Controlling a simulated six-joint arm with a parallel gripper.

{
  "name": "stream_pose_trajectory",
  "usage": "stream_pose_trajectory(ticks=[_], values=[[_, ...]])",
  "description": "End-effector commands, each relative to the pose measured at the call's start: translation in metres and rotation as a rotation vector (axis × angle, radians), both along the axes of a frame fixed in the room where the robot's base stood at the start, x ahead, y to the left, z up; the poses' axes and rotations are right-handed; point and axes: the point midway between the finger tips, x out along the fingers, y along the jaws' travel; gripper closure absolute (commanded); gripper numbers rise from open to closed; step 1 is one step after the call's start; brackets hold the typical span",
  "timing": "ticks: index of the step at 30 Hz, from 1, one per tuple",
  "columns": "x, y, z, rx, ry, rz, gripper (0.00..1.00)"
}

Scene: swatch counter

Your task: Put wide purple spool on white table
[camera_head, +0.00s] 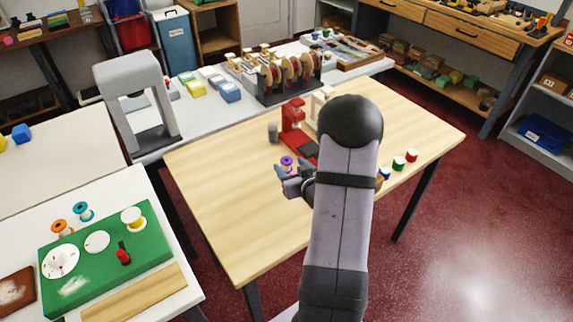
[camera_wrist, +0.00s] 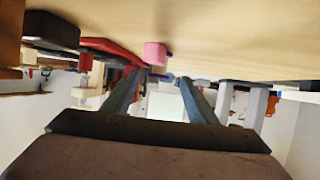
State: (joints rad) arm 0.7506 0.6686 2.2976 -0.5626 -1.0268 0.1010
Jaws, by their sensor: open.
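A purple spool (camera_head: 287,162) stands on the light wooden table (camera_head: 225,200) in the head view, at my gripper's fingers. My gripper (camera_head: 291,176) is low over this table and open. In the wrist view my gripper (camera_wrist: 155,80) shows two spread fingers. A pink block-like thing (camera_wrist: 155,53) shows beyond the fingertips there; I cannot tell whether it is the spool. Whether the fingers touch the spool is unclear. A white table (camera_head: 185,298) is at the front left, and another white-topped table (camera_head: 240,115) is behind the wooden one.
A red machine (camera_head: 293,122) stands just beyond my gripper, with a grey cylinder (camera_head: 272,132) beside it. Green (camera_head: 398,163) and red (camera_head: 412,156) spools stand to the right.

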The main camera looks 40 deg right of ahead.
Motion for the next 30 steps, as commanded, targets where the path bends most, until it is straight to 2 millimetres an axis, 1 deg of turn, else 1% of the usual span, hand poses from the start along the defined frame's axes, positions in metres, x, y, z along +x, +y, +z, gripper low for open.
stream_pose_trajectory(ticks=[10, 15, 21, 22, 23, 24, 27, 29, 30], values=[[0.034, -0.010, -0.013, 0.001, 0.001, 0.001, 0.47], [0.040, -0.012, -0.016, 0.000, 0.000, 0.000, 0.47], [0.040, -0.012, -0.016, 0.000, 0.000, 0.000, 0.47], [0.040, -0.012, -0.016, 0.000, 0.000, 0.000, 0.52], [0.040, -0.012, -0.016, 0.000, 0.000, 0.000, 0.59], [0.040, -0.012, -0.016, 0.000, 0.000, 0.000, 0.69], [0.040, -0.012, -0.016, 0.000, 0.000, 0.000, 0.91], [0.040, -0.012, -0.016, 0.000, -0.001, 0.000, 0.91], [0.040, -0.012, -0.016, 0.000, -0.001, 0.000, 0.95]])
